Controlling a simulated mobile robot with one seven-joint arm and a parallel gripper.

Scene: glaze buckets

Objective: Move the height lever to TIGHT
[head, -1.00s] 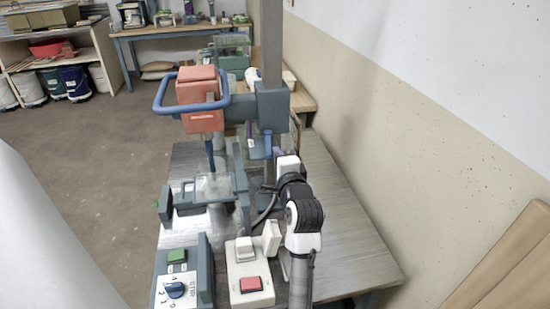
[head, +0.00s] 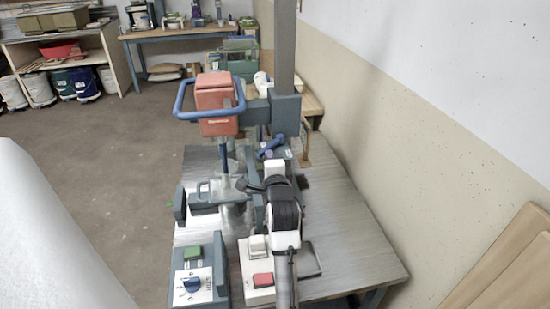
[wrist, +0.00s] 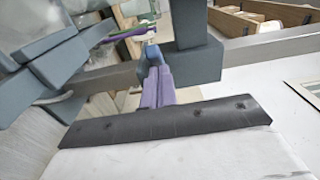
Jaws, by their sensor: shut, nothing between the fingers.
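The mixer stand has a red motor head (head: 216,100) with a blue loop handle, carried by a grey-blue carriage (head: 283,112) on a tall grey column (head: 284,45). The blue height lever (head: 271,147) sticks out low on the carriage, beside a small pale label too small to read. In the wrist view, the blue lever (wrist: 153,54) is just beyond the tips of my purple gripper fingers (wrist: 154,76). The fingers are closed together and empty. They look very close to the lever; I cannot tell whether they touch it. In the head view my arm hides most of my gripper.
A control box with a blue dial (head: 193,285) and green button stands at the front of the metal table (head: 345,225). A white switch box (head: 257,275) with a red button is beside it. The table's right side is clear, with a wall beyond.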

